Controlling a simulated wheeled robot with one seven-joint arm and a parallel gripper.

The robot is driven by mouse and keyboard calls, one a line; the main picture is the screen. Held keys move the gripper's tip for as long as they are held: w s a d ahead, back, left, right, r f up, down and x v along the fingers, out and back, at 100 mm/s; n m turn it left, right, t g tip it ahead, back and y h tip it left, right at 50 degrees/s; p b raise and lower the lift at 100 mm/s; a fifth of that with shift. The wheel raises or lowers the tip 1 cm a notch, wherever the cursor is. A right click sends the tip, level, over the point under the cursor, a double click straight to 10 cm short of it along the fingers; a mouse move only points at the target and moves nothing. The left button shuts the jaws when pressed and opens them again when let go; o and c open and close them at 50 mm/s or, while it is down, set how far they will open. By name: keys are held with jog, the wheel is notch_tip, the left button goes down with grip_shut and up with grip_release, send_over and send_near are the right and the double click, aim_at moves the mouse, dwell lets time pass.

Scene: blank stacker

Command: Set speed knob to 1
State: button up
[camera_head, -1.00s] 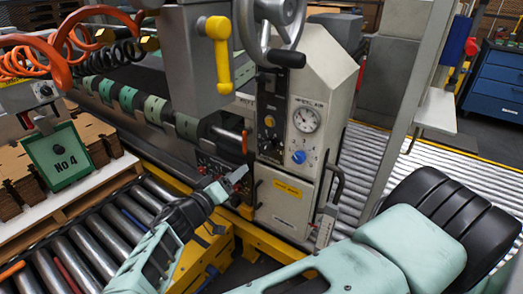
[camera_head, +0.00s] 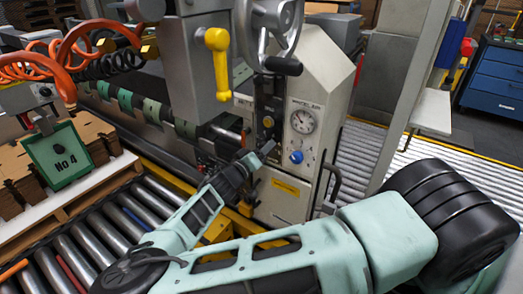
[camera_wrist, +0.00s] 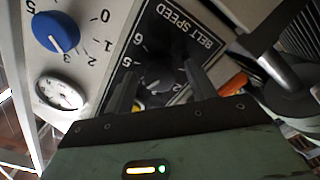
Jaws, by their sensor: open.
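The black panel lettered BELT SPEED (camera_wrist: 188,30) fills the middle of the wrist view, with white numerals around a dark speed knob (camera_wrist: 160,76). The knob's lower part is hidden by my gripper, and I cannot tell which number it points to. My gripper (camera_wrist: 163,77) is open, with one finger on each side of the knob; I cannot tell whether they touch it. In the head view my gripper (camera_head: 268,148) is at the front of the grey machine (camera_head: 318,75), covering the knob area.
A blue knob (camera_wrist: 55,32) with its own numerals and a round gauge (camera_wrist: 60,92) sit beside the panel. A dark bar (camera_wrist: 265,55) juts in at the wrist view's right. A yellow handle (camera_head: 218,62) hangs above my forearm in the head view. Rollers (camera_head: 90,235) lie lower left.

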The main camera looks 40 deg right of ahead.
jog(key=shift+c, duration=0.4)
jog(key=c, duration=0.9)
jog(key=shift+n+p, duration=3.45)
jog(key=shift+n, duration=9.95)
jog(key=shift+f, duration=0.1)
